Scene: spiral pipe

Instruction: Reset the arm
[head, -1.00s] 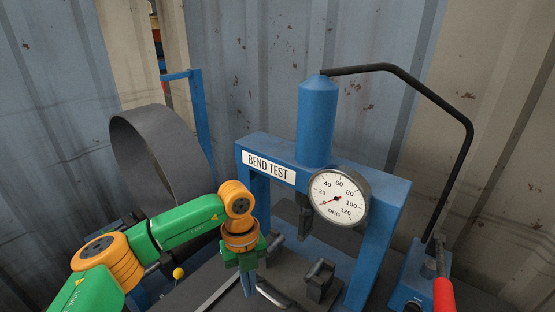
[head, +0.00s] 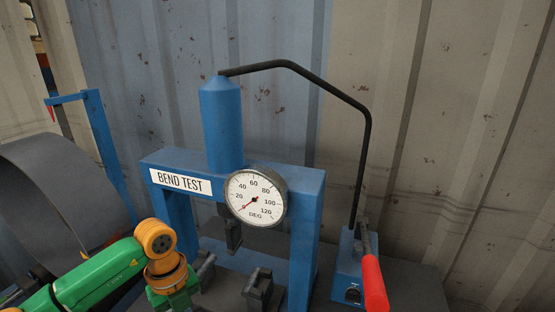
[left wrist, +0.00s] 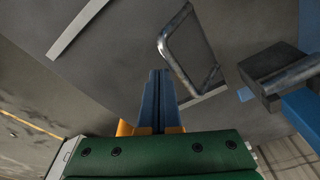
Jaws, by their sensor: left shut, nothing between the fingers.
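My left arm comes in from the lower left in the head view, with an orange wrist joint and a green gripper body. Its fingertips are below the picture edge there. In the left wrist view the blue fingers of my left gripper (left wrist: 158,78) are shut side by side with nothing between them, over a dark grey surface. The blue bend test press (head: 307,230) with its dial gauge (head: 256,198) stands to the right of the arm in the head view. My right gripper does not show.
A bent metal rod (left wrist: 176,62) is near the fingertips in the left wrist view, with a dark block (left wrist: 268,88) to its right. A large grey ring (head: 75,175) is at the left. A red-handled lever (head: 373,285) stands at the right.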

